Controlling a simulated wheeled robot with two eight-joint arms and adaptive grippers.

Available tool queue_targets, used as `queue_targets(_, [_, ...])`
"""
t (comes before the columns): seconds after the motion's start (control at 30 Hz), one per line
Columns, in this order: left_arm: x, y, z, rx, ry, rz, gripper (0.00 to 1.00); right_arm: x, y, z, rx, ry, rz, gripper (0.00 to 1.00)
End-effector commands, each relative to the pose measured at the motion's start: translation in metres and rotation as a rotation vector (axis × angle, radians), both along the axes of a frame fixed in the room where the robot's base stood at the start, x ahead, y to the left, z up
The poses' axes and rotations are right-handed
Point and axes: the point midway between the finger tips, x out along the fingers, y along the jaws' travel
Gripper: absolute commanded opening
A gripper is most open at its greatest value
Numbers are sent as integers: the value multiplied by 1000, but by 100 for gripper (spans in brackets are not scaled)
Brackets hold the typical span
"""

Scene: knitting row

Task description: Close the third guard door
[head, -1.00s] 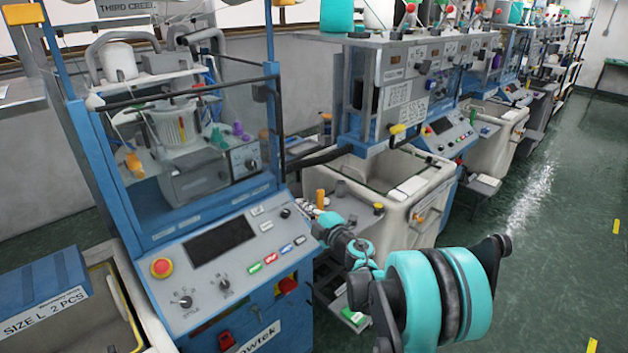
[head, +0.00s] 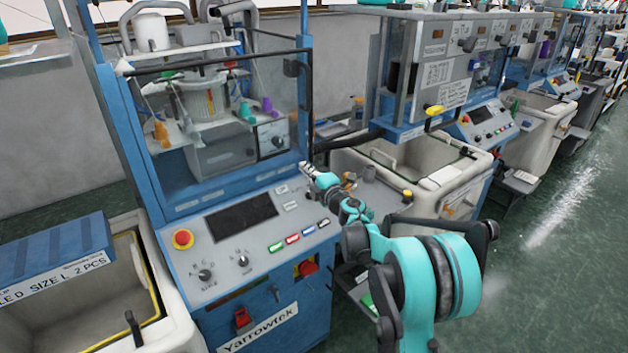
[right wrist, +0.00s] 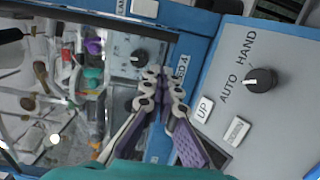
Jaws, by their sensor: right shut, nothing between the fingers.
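The guard door (head: 185,185) of the nearest machine is a clear panel in a blue frame, with a black bar (head: 215,63) along its top edge. An opening shows above that bar; I cannot tell whether the door is fully closed. My right gripper (head: 306,168) is at the door's lower right, over the upper right corner of the control panel (head: 195,222). In the right wrist view its fingers (right wrist: 163,75) are together and empty, in front of a blue frame strip with a partly hidden label ending "RD 4". Contact cannot be told. My left gripper is out of view.
An AUTO/HAND knob (right wrist: 260,80) and white UP button (right wrist: 203,109) sit right beside the fingers. A red stop button (head: 182,239) is on the same panel. A cream bin (head: 150,290) stands at left, another (head: 450,180) at right. Green floor is open at right.

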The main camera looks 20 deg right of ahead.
Motion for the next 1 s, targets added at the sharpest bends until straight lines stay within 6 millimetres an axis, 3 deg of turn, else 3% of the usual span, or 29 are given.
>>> queue_targets(0.13, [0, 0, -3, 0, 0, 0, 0, 10, 2, 0, 0, 0, 0, 0])
queue_targets(0.57, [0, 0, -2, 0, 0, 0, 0, 15, 3, 0, 0, 0, 7, 0])
queue_targets(0.83, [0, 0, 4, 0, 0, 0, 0, 58, 12, 1, 0, 0, 105, 0])
queue_targets(1.0, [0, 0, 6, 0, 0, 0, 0, 71, 17, 1, 1, 0, 139, 0])
